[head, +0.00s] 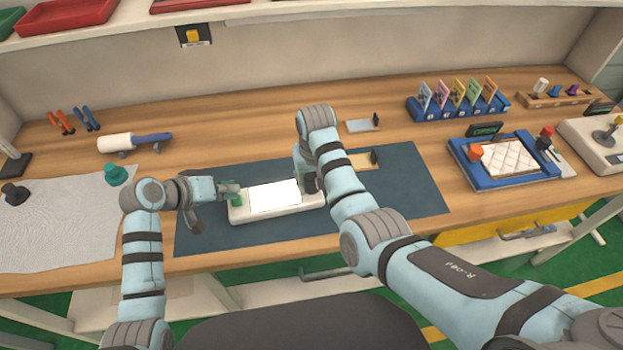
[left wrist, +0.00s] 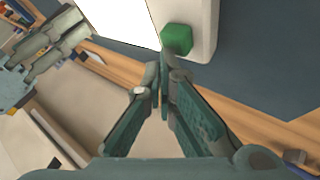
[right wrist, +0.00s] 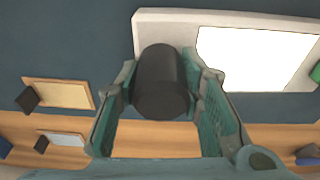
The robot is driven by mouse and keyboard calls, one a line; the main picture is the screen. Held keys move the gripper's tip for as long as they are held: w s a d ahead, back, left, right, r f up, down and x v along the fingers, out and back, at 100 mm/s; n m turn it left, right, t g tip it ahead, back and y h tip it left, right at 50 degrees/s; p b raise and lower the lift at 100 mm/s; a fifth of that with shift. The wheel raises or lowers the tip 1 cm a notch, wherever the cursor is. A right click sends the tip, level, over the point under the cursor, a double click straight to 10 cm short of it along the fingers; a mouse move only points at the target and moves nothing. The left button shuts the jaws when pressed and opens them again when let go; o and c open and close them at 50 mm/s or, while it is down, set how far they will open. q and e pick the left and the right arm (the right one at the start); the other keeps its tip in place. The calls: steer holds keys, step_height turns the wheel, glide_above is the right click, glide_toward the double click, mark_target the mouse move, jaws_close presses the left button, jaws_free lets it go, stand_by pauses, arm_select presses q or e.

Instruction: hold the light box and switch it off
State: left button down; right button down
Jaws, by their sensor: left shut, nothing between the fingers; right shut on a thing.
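The light box (head: 275,197) lies flat on the blue mat, a pale slab with a bright white panel. It also shows in the left wrist view (left wrist: 205,20) and the right wrist view (right wrist: 260,58). A green button (left wrist: 177,38) sits on its left end. A black cylindrical knob (right wrist: 160,82) stands at its right end. My right gripper (right wrist: 163,90) is shut on this knob; in the head view (head: 308,182) my arm partly hides it. My left gripper (left wrist: 163,68) is shut and empty, its tips right beside the green button; I cannot tell whether they touch it.
The blue mat (head: 410,190) has free room right of the box. Two small plates with black knobs (head: 362,125) lie behind my right arm. A roller (head: 120,143), a green knob (head: 115,173) and a crinkled sheet (head: 60,235) are left. A blue tray (head: 485,180) is right.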

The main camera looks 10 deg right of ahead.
arm_select(q)
steer(key=shift+f, duration=0.6)
stand_by(0.3)
steer(key=shift+r, duration=0.7)
steer(key=shift+r, duration=3.05)
steer(key=shift+s, duration=0.1)
arm_select(e)
steer(key=c, duration=1)
jaws_free()
